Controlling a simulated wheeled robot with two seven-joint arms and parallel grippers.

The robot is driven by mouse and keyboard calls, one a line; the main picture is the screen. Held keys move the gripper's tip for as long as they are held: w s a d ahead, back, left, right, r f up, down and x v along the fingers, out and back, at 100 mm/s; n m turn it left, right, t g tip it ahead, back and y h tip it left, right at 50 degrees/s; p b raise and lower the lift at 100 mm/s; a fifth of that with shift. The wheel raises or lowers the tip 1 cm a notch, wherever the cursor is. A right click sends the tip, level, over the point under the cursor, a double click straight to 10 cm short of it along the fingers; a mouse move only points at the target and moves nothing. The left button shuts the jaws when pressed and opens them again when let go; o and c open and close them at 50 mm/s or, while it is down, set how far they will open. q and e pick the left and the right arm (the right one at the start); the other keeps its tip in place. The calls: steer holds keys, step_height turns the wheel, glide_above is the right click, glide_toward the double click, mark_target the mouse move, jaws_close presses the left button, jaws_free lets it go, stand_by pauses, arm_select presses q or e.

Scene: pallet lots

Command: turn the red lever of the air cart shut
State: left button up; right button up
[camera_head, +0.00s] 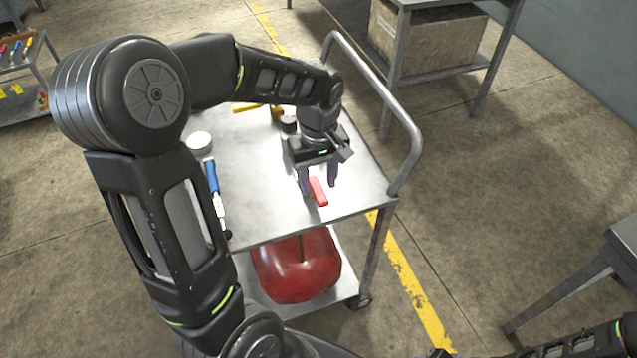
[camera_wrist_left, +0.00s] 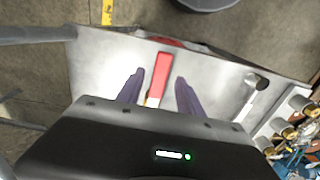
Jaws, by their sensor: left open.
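The red lever (camera_head: 318,192) is on the top of the metal air cart (camera_head: 266,219), close to its near right edge. My left gripper (camera_head: 319,182) is above the cart top, open, with its fingertips around the lever's place. In the left wrist view the red lever (camera_wrist_left: 160,75) lies between the two dark fingers of my left gripper (camera_wrist_left: 156,85), with a gap on each side. The lever's far end and its mount are partly hidden by the gripper. My right gripper cannot be made out; only a dark arm part shows at the lower right of the head view.
A red tank (camera_head: 297,268) sits on the cart's lower shelf. A blue-and-white tool (camera_head: 214,188) and a white round item (camera_head: 199,141) lie at the cart's left. A curved handle rail (camera_head: 408,130) rises at the right. A grey table (camera_head: 619,250) stands at far right.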

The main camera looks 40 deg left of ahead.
arm_select(q)
steer(key=shift+f, duration=0.85)
steer(key=shift+c, duration=0.5)
jaws_close()
stand_by(0.3)
